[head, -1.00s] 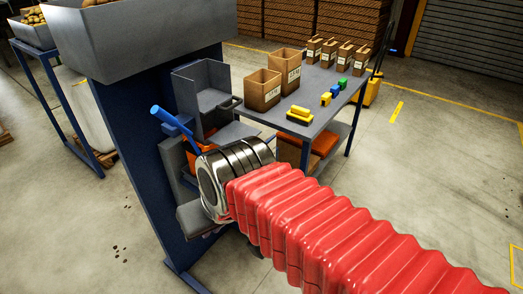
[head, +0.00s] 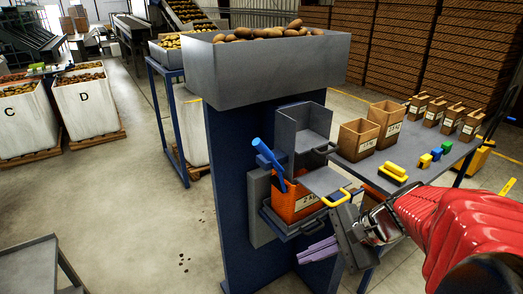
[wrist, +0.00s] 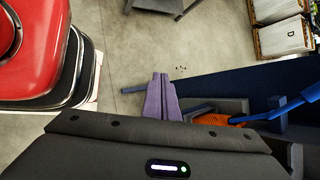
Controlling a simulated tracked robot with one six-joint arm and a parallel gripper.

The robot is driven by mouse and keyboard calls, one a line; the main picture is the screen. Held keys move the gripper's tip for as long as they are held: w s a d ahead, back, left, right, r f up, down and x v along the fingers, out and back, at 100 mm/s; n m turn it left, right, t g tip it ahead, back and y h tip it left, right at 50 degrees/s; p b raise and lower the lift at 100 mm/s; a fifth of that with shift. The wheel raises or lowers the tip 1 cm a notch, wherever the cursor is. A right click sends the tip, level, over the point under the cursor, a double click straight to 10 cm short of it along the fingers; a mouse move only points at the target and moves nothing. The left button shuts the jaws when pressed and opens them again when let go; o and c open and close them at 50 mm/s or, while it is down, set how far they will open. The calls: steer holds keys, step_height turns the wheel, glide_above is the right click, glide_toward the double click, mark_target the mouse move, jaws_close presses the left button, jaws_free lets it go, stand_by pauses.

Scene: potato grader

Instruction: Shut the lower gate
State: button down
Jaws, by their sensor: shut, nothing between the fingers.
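The grader's blue column (head: 238,190) carries a grey box (head: 300,130) with a dark handle. Below that box, a grey flap (head: 322,180) with a yellow handle (head: 337,199) stands out nearly flat, seemingly the lower gate, open. A blue lever (head: 266,155) slants up at the left. An orange labelled bin (head: 292,208) sits under the flap. My gripper (head: 300,256) has purple fingers pressed together and empty, below and left of the yellow handle and apart from it. In the wrist view, my gripper (wrist: 160,76) points past the column; the yellow handle is not visible there.
A potato-filled hopper (head: 270,80) tops the column. At right, a grey table (head: 357,173) holds paper bags (head: 358,138) and coloured blocks (head: 394,172). White sacks (head: 92,110) stand at far left. The floor left of the column is mostly open.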

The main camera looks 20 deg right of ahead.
steer(key=d+m+t+h, duration=0.2)
steer(key=d+m+t, duration=0.8)
steer(key=d, duration=1.4)
steer(key=m, duration=0.5)
steer(key=shift+s+r+m, duration=0.3)
steer(key=shift+s+r, duration=0.1)
steer(key=shift+a, duration=0.1)
steer(key=x, duration=1.4)
steer(key=shift+w, duration=0.15)
